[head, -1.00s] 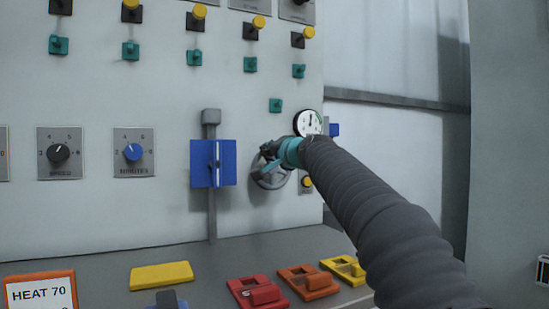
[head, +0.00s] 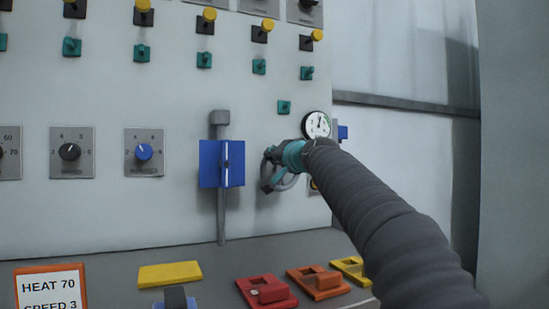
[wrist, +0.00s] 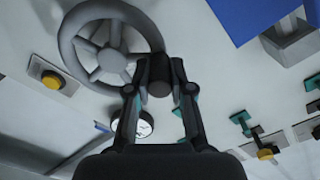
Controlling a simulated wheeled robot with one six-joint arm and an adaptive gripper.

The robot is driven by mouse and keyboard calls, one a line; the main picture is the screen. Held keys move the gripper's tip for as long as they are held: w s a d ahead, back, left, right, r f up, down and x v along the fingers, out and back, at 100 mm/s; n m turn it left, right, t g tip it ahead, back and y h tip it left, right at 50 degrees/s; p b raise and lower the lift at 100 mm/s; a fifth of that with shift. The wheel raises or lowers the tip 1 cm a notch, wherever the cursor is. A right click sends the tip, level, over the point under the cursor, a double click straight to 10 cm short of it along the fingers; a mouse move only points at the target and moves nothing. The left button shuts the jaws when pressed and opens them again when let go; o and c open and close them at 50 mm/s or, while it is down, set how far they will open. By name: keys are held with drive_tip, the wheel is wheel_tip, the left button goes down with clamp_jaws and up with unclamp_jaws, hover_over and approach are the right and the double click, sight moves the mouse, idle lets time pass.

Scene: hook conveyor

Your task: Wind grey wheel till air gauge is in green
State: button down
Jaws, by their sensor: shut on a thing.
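The grey wheel (head: 289,184) is on the panel, partly hidden by my gripper in the head view. The wrist view shows its spokes and hub (wrist: 112,59) clearly. My gripper (head: 268,172) is at the wheel's left side. In the wrist view its fingers (wrist: 158,78) are shut on the wheel's dark round handle (wrist: 158,72) at the rim. The round white air gauge (head: 317,125) is just above and right of the wheel. Its needle points roughly up; I cannot tell whether it is in the green. The gauge (wrist: 140,126) is partly covered in the wrist view.
A yellow button (wrist: 52,80) sits near the wheel.

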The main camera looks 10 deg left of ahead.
drive_tip(key=c, duration=1)
unclamp_jaws()
drive_tip(key=v, duration=1.2)
drive_tip(key=s+d+f+g+h+p, duration=0.1)
drive_tip(key=s+d+f, duration=0.3)
drive_tip(key=s+f, duration=0.1)
drive_tip(key=s+d+f+n+g+h+p, duration=0.1)
drive_tip(key=s+d+f+g+h+p, duration=0.1)
drive_tip(key=s+d+f, duration=0.2)
drive_tip(key=s+d+f+g+h+p, duration=0.1)
drive_tip(key=s+d+f, duration=0.3)
drive_tip(key=f, duration=0.5)
drive_tip(key=shift+s+d+g+h+p, duration=0.2)
drive_tip(key=shift+s+h+p, duration=0.1)
drive_tip(key=shift+s, duration=0.4)
drive_tip(key=shift+s+d+g+h+p, duration=0.1)
drive_tip(key=shift+s+g+h+p, duration=0.15)
drive_tip(key=shift+s, duration=0.4)
drive_tip(key=s+d+f+g+h+p, duration=0.1)
drive_tip(key=s+d+f, duration=0.2)
drive_tip(key=s+f, duration=0.3)
drive_tip(key=s+d+f+g+h+p, duration=0.1)
drive_tip(key=s+d+f+g+h, duration=0.1)
drive_tip(key=s+d+f, duration=0.2)
drive_tip(key=s+d+f+g+h+p, duration=0.1)
drive_tip(key=s+d+f+h, duration=0.1)
drive_tip(key=s+f, duration=0.6)
drive_tip(key=shift+d+n+g, duration=0.25)
drive_tip(key=shift+d+n, duration=0.05)
drive_tip(key=shift+d, duration=0.5)
